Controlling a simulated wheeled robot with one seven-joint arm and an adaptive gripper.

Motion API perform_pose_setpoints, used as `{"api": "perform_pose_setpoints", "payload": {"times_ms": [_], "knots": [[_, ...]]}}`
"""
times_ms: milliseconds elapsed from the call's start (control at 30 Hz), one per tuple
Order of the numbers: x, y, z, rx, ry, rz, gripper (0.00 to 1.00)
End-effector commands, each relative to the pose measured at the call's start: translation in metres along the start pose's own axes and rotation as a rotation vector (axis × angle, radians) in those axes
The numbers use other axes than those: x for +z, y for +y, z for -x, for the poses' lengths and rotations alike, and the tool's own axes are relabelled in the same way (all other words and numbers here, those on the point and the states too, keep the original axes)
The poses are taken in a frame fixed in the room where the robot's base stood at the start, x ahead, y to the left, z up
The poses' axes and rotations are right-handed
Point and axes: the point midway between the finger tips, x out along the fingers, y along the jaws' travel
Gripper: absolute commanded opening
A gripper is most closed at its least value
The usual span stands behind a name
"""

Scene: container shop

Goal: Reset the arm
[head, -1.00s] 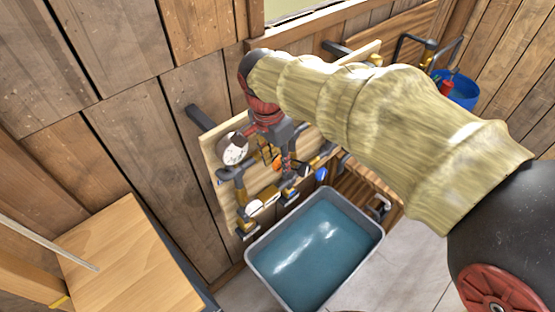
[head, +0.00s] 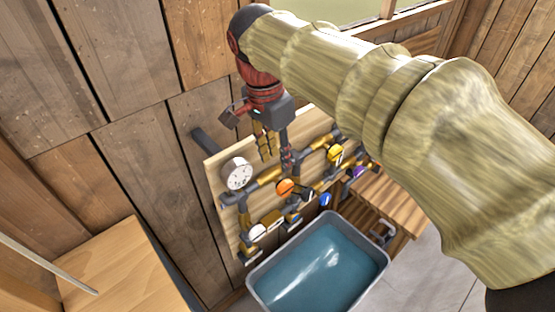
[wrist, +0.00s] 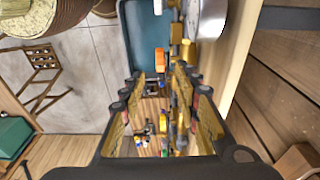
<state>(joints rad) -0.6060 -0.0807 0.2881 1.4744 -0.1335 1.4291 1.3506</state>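My arm reaches across the head view from the right, its links in a pale yellowish cover. My gripper (head: 276,159) points down in front of the upper part of a wooden pipe board. Its fingers stand apart with nothing seen between them. In the wrist view my gripper (wrist: 158,80) also shows spread fingers, with the pipes and valves beyond them. The board carries a white round gauge (head: 237,174), an orange valve handle (head: 286,188) and a yellow one (head: 335,154). I cannot tell the exact gap between gripper and pipes.
A grey tub (head: 257,285) of bluish water stands below the board. A wooden slatted bench (head: 395,205) is beside it. A wooden cabinet top (head: 125,265) is at lower left. Plank walls are close behind the board. Open floor shows in the wrist view's left part.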

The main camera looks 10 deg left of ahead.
Motion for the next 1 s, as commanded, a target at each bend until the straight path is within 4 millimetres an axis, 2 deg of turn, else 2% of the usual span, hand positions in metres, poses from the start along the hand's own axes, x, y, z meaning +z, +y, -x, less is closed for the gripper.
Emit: {"api": "perform_pose_setpoints", "payload": {"times_ms": [433,600,700,800,867,1000], "knots": [[0.000,0.000,0.000,0.000,0.000,0.012,0.32],[-0.001,-0.009,-0.001,-0.033,0.007,0.172,0.32],[0.004,-0.011,-0.020,-0.046,0.003,0.347,0.32],[0.013,-0.001,-0.040,-0.065,-0.001,0.533,0.32],[0.015,0.012,-0.053,-0.085,0.004,0.636,0.32],[0.009,0.062,-0.099,-0.144,0.038,0.836,0.32]]}}
